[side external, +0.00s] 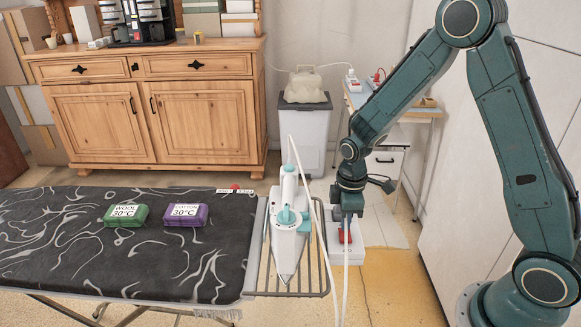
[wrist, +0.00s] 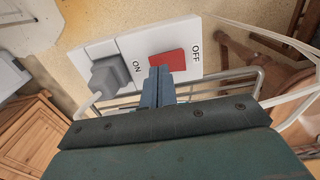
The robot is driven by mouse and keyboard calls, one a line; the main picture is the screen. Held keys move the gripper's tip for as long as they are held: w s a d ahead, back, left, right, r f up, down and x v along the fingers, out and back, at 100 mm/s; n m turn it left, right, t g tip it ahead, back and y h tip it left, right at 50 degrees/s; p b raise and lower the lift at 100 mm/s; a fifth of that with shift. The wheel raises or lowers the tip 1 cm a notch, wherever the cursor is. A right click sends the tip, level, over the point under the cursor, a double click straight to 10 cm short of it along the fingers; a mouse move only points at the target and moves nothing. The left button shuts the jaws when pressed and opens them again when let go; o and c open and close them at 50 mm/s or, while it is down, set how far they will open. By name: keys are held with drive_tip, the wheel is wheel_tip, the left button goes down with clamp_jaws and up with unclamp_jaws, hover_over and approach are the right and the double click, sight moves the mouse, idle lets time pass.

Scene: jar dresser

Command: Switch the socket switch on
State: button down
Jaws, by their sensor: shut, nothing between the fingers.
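The white socket block (side external: 353,256) stands beside the ironing board's wire rest and also shows in the wrist view (wrist: 158,40). Its red switch (wrist: 167,61) lies between the ON and OFF labels, and it shows as a small red patch in the side view (side external: 346,236). A grey plug (wrist: 112,74) sits in the socket past the ON label. My gripper (wrist: 160,72) is shut and empty, its tips over the ON-side part of the switch. In the side view my gripper (side external: 346,218) points down at the socket. I cannot tell whether the tips touch the switch.
A white and teal iron (side external: 287,220) stands on the wire rest (side external: 262,275) just left of my gripper. White cables hang close by. Green (side external: 126,215) and purple (side external: 186,214) boxes lie on the ironing board (side external: 60,250). A wooden dresser (side external: 150,120) stands behind.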

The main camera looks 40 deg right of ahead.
drive_tip(key=shift+f, duration=0.4)
